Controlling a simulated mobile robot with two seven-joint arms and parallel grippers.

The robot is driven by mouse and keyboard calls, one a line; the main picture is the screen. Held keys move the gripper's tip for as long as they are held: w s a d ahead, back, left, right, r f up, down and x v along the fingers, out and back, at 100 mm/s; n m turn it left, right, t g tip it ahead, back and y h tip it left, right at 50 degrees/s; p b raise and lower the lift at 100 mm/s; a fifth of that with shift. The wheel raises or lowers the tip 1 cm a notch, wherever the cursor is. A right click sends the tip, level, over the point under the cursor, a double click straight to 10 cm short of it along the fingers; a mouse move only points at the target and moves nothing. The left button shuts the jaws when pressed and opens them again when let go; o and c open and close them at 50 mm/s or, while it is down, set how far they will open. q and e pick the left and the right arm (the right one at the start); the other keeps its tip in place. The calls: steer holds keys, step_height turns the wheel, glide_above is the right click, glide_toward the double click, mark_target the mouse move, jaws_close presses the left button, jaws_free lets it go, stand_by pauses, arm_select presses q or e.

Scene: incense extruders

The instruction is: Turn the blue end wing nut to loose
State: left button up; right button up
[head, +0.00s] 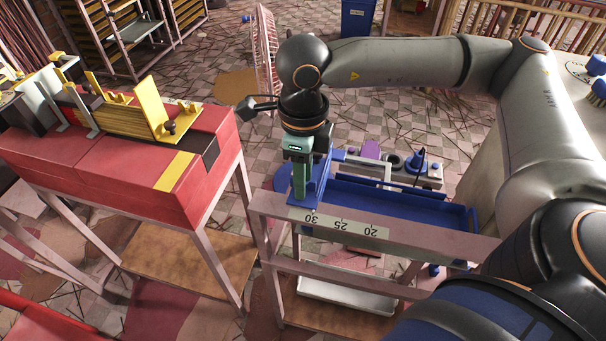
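A blue extruder trough (400,203) lies along a pale metal frame, with a blue end plate (322,178) at its left end. My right gripper (300,200) points down at this end plate, with its green fingers right against or just in front of it. The fingers and the arm cover that spot. I cannot make out the blue end wing nut, nor whether the fingers are open or shut on something. My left gripper is not in view.
A ruler strip (338,223) runs along the near rail (430,240) of the frame. A red bench (120,165) with a yellow extruder (130,118) stands to the left, across a gap. Purple and blue parts sit on a shelf (432,178) behind the trough.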

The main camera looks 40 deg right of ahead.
jaws_close()
